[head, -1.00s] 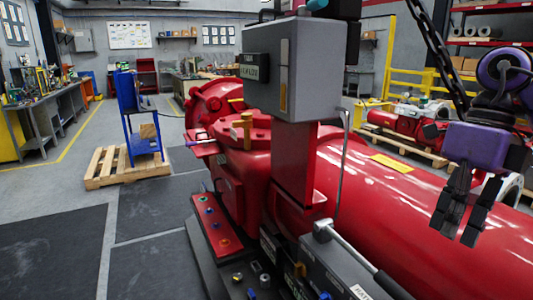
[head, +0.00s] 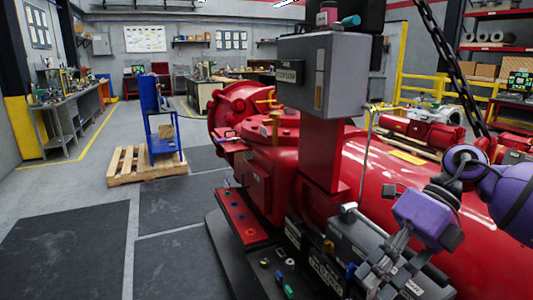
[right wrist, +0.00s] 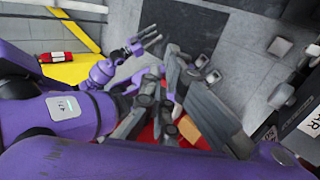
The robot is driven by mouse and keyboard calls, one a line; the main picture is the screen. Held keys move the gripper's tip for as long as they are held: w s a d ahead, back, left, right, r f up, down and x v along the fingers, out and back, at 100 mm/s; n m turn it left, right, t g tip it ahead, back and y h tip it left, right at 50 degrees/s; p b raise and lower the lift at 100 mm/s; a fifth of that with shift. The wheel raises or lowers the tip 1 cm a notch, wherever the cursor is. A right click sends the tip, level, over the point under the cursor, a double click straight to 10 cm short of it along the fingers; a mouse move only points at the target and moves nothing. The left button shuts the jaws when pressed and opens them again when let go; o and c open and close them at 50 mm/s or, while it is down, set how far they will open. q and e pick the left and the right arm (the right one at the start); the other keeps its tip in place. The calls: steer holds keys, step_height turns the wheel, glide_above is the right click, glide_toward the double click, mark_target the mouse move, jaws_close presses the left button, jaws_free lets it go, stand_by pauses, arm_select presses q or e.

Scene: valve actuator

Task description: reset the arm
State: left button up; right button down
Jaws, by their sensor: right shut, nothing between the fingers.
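The large red valve actuator (head: 400,180) fills the centre and right of the head view. A grey control box (head: 322,75) stands on its red post. My right gripper (head: 377,278) comes in from the right and points down over the grey manifold block and lever area at the actuator's front. Its fingers are together with nothing seen between them. In the right wrist view the dark fingers (right wrist: 170,95) show in the middle. Another purple arm with a small gripper (right wrist: 148,42), seemingly my left, shows beyond; its finger state is unclear. The head view does not show it.
A red strip with coloured buttons (head: 243,215) runs along the actuator's front left. A blue stand (head: 162,125) sits on a wooden pallet (head: 135,165) at left. Dark floor mats (head: 62,250) leave free room there. A yellow railing (head: 440,85) stands behind.

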steer(key=w+a+f+m+t+y+p, duration=0.1)
steer(key=a+f+m+t+y, duration=0.7)
steer(key=a+m+t+y, duration=0.4)
steer(key=d+f+m+t+h, duration=0.3)
steer(key=f+m+t+h, duration=0.1)
steer(key=f+m+h, duration=0.3)
steer(key=d+f+m+t+h, duration=0.35)
steer(key=f+m, duration=0.25)
steer(key=m, duration=0.3)
arm_select(q)
steer(key=shift+w+d+r+p, duration=0.1)
steer(key=shift+r+p, duration=0.25)
steer(key=shift+r, duration=0.25)
steer(key=shift+w+d+r+p, duration=0.1)
steer(key=shift+r+p, duration=0.25)
steer(key=shift+r, duration=0.2)
arm_select(e)
steer(key=s+d+f+m+g+h, duration=0.2)
steer(key=s+f+m+g+h, duration=0.2)
steer(key=s+f, duration=0.7)
steer(key=s+d+f+m+g+h, duration=0.2)
steer(key=s+f+m+h, duration=0.3)
steer(key=s+f+m, duration=0.3)
steer(key=s+f+g, duration=0.1)
steer(key=s+f, duration=0.2)
steer(key=s, duration=0.2)
steer(key=shift+d+f+g, duration=0.25)
steer(key=shift+d+g, duration=0.05)
steer(key=shift+g, duration=0.05)
